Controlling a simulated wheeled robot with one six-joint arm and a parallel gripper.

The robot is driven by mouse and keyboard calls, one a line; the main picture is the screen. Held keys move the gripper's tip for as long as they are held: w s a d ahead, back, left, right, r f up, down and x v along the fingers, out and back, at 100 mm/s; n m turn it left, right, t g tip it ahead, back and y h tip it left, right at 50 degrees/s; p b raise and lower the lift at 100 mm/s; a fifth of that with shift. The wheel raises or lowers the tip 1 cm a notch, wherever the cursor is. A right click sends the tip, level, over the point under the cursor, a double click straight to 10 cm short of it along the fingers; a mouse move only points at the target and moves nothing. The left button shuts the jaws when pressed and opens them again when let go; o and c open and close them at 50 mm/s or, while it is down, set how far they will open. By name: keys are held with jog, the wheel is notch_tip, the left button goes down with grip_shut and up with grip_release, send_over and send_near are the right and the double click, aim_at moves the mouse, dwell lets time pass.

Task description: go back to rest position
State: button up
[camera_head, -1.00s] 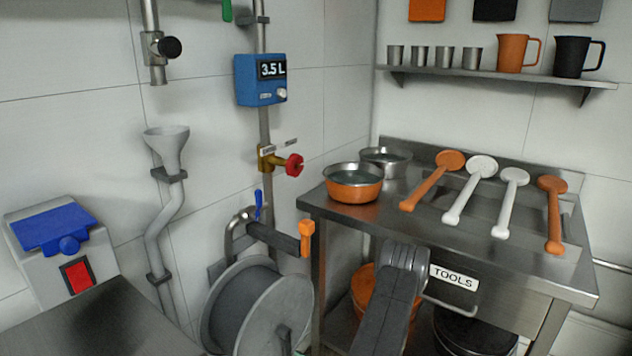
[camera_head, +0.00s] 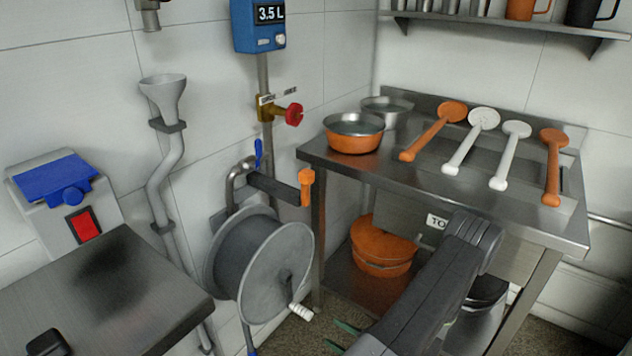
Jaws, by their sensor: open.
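My arm's dark grey link (camera_head: 425,290) runs from the bottom middle up to a joint in front of the steel table (camera_head: 425,187). At its lower end, two thin green fingertips of my gripper (camera_head: 341,336) show at the bottom edge, apart from each other. Nothing shows between them, so it is open and empty. They are over the floor, left of the arm and right of the hose reel (camera_head: 275,270). The rest of my gripper is hidden or out of frame.
An orange pot (camera_head: 381,247) sits below, beside my arm. A steel worktop (camera_head: 150,290) is at the lower left. Speckled floor shows between reel and table.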

aim_at(292, 303)
jog(key=x, duration=1.3)
jog(key=shift+w+b, duration=0.3)
jog(key=shift+b, duration=0.05)
jog(key=w+d+r+n, duration=0.6)
jog(key=w+r+n, duration=0.2)
jog(key=n, duration=0.6)
jog(key=shift+d+r+n, duration=0.15)
jog(key=shift+r+n, duration=0.15)
jog(key=shift+r, duration=0.1)
jog(key=shift+w, duration=0.1)
